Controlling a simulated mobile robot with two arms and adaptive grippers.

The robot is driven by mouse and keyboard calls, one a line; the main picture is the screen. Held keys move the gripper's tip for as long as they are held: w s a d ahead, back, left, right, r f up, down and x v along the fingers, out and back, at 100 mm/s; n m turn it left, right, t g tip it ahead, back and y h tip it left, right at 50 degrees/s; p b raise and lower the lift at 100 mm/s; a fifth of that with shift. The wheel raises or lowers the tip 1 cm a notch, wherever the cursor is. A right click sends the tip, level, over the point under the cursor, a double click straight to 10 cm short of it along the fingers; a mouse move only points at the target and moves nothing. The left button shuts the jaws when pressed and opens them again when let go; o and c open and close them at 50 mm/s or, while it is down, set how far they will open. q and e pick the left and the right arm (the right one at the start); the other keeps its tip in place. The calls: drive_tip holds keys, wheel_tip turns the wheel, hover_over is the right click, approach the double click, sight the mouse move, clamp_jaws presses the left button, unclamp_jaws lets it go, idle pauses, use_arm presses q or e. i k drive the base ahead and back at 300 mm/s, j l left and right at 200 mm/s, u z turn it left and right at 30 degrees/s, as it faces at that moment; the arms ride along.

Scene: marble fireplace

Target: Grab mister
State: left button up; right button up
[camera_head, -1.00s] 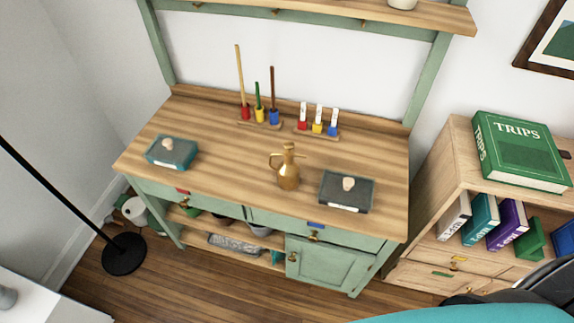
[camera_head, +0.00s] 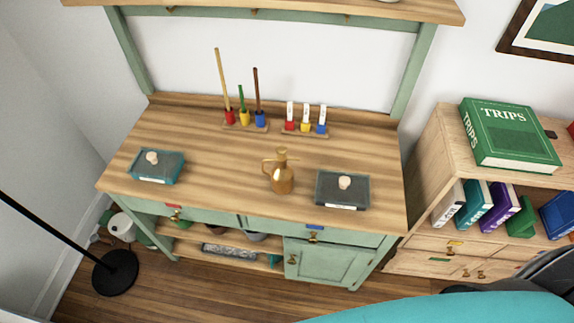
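A brass mister (camera_head: 280,174), shaped like a small jug with a handle on its left and a narrow top, stands upright on the wooden top of a green workbench (camera_head: 210,160). Neither of my grippers shows in the head view.
Coloured tool holders (camera_head: 245,118) and labelled markers (camera_head: 305,122) stand behind. A bookshelf (camera_head: 430,148) is at right, a black lamp base (camera_head: 115,272) at left.

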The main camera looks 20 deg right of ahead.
sight(282, 175)
drive_tip(key=i+j+z, duration=0.45)
drive_tip(key=j+z, duration=0.25)
drive_tip(key=i+j+z, duration=0.2)
drive_tip(key=j, duration=0.25)
drive_tip(key=k, duration=0.05)
